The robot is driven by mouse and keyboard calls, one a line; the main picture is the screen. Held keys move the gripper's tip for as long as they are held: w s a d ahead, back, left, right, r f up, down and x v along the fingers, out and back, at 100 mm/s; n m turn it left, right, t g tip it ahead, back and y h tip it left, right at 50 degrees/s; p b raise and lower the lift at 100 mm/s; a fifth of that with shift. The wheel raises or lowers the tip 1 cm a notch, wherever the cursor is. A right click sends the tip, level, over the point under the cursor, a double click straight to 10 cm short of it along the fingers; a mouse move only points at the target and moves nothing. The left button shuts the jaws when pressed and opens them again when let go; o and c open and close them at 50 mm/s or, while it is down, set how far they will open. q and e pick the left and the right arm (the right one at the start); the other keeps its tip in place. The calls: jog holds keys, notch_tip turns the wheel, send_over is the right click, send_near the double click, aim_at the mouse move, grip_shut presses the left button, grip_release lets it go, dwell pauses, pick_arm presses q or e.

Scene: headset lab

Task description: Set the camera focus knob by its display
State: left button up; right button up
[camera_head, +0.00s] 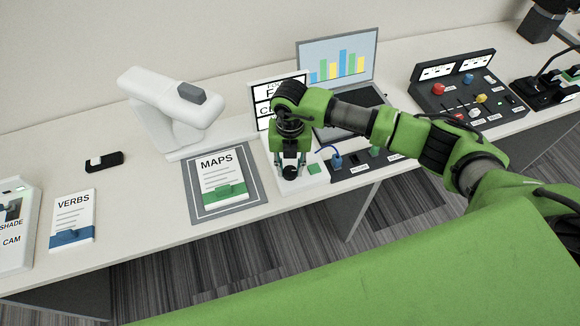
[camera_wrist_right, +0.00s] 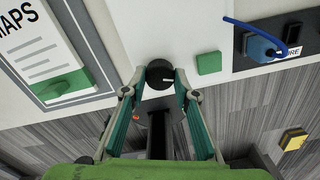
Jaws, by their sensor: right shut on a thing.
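The black round focus knob (camera_head: 291,173) sits on a white base at the table's front edge. In the right wrist view the knob (camera_wrist_right: 159,73) shows a short white pointer line towards its right side. My right gripper (camera_head: 290,168) comes down from above and is shut on the knob, one finger on each side. The display (camera_head: 261,96) stands behind it; my right arm covers much of its text, so I cannot read it. The white overhead camera (camera_head: 165,105) stands at the left. My left gripper is not in view.
A green button (camera_head: 313,168) lies right beside the knob. A MAPS sheet (camera_head: 217,168) lies on a grey mat (camera_head: 249,190) to the left. A laptop (camera_head: 337,60) and a dark port panel (camera_head: 366,162) are to the right. A VERBS sheet (camera_head: 73,215) lies farther left.

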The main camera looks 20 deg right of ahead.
aim_at(290, 170)
jog(key=shift+m, duration=0.4)
jog(key=o, duration=1.1)
jog(key=shift+r, duration=0.1)
notch_tip(290, 170, up, 12)
jog(key=shift+f, duration=0.1)
